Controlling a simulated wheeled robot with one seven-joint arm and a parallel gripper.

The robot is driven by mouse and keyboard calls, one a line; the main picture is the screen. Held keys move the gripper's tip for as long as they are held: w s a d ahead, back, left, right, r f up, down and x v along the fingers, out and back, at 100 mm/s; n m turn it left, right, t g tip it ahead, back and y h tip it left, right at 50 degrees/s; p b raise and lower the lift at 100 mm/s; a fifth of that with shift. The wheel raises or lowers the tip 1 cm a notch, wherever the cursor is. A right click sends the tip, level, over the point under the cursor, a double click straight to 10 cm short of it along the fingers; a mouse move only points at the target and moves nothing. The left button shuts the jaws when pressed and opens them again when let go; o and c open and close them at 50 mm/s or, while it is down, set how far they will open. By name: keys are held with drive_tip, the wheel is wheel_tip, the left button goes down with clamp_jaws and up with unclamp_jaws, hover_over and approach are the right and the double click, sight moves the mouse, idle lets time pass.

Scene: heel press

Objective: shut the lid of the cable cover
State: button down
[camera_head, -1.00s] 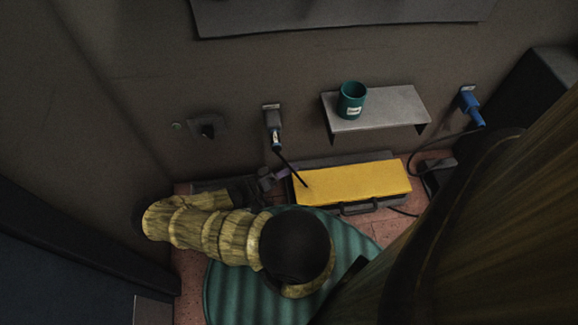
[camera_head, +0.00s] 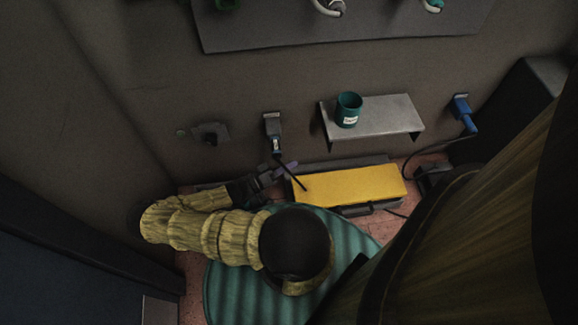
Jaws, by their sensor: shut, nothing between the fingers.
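The cable cover is a long dark box on the floor against the wall, with a yellow lid (camera_head: 350,184). The yellow face points up, and a dark handle or latch shows at its front edge. Whether the lid is fully down cannot be told from this angle. My gripper (camera_head: 286,168) is shut and empty, just behind the cover's left end, close to the cable. Contact with either cannot be made out.
A grey shelf (camera_head: 390,116) with a teal cup (camera_head: 348,110) juts from the wall above the cover. A green striped round mat (camera_head: 345,236) lies in front. A dark panel with fittings is above.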

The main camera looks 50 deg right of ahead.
wheel_tip(320, 180, up, 4)
drive_tip(key=p, duration=0.2)
drive_tip(key=shift+r+p, duration=0.15)
drive_tip(key=shift+p, duration=0.15)
idle(0.4)
